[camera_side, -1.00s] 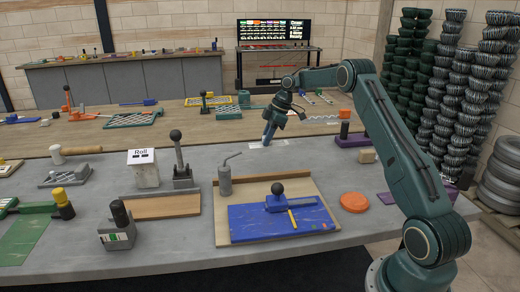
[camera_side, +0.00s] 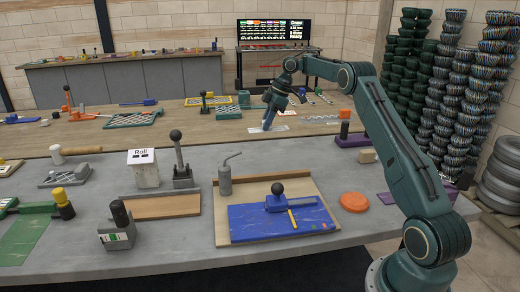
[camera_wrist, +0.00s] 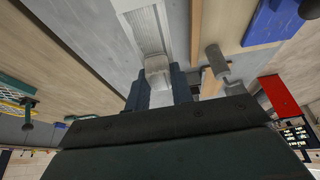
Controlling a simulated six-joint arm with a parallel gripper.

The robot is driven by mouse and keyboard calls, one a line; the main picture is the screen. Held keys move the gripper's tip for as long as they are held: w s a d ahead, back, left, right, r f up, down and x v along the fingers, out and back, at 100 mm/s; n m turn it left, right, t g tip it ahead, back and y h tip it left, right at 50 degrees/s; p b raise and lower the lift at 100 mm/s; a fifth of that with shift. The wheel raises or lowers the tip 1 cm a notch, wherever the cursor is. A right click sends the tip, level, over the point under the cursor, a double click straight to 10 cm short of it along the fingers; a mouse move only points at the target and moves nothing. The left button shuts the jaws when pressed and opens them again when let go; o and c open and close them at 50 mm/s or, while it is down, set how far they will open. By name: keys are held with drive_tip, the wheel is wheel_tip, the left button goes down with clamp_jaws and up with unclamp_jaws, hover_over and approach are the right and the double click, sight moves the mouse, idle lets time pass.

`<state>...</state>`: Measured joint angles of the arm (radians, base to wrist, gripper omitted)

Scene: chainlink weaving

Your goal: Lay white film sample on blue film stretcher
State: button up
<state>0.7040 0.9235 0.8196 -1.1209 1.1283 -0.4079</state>
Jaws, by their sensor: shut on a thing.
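My gripper (camera_side: 268,126) is shut on the white film sample (camera_side: 282,127) above the long bench, beyond the grey table. In the wrist view, a pale block at the end of the film sample (camera_wrist: 146,28) sits between the two dark fingers (camera_wrist: 159,88), and the ribbed white strip extends away from them. A blue device with a black knob (camera_side: 278,201), which looks like the blue film stretcher, rests on a blue board on the grey table, nearer the side camera. It also shows at the top right of the wrist view (camera_wrist: 278,22).
A wooden tray (camera_side: 222,190) holds the blue board (camera_side: 250,222). A lever tool (camera_side: 181,165) and a white box (camera_side: 144,168) stand to the left.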

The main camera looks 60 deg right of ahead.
sight(256, 132)
drive_tip(key=shift+r, duration=0.4)
drive_tip(key=shift+a+r, duration=0.25)
drive_tip(key=shift+a, duration=0.4)
drive_tip(key=shift+a+r, duration=0.2)
drive_tip(key=shift+a, duration=0.45)
drive_tip(key=s+a+r, duration=0.1)
drive_tip(key=s+a, duration=0.1)
drive_tip(key=a, duration=0.5)
drive_tip(key=s+a+r, duration=0.2)
drive_tip(key=a, duration=0.6)
drive_tip(key=s+a+f, duration=0.4)
drive_tip(key=s+a, duration=0.6)
drive_tip(key=s, duration=0.4)
drive_tip(key=shift+w+d+f, duration=0.1)
drive_tip(key=shift+w+f, duration=0.05)
drive_tip(key=shift+f, duration=1.1)
drive_tip(key=shift+w+f, duration=0.1)
drive_tip(key=shift+f, duration=1.15)
drive_tip(key=shift+f, duration=0.15)
drive_tip(key=shift+f, duration=3.75)
